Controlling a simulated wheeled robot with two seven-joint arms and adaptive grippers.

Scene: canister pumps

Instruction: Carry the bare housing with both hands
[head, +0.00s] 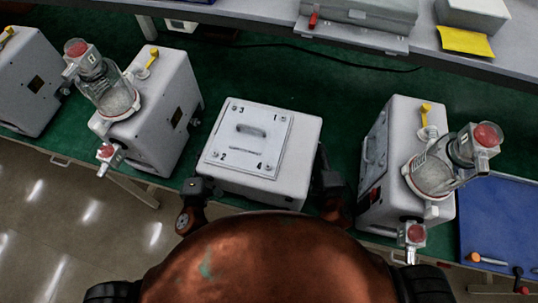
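The bare housing (308,153) is a light grey box in the middle of the head view. Its upper face carries a plate (236,150) with a handle and corner numbers 1 to 4. No glass jar is fitted on it. My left gripper (197,188) is at the housing's lower left side. My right gripper (329,184) is beside its right side. Both are dark and partly hidden, so finger opening and contact are unclear. I cannot tell whether the housing rests on the bench or is lifted.
Pumps with glass jars stand left (172,125) and right (385,145) on the green bench (290,75); another pump (28,85) is far left. A blue mat (500,225) with tools lies right. A grey shelf (250,20) runs behind.

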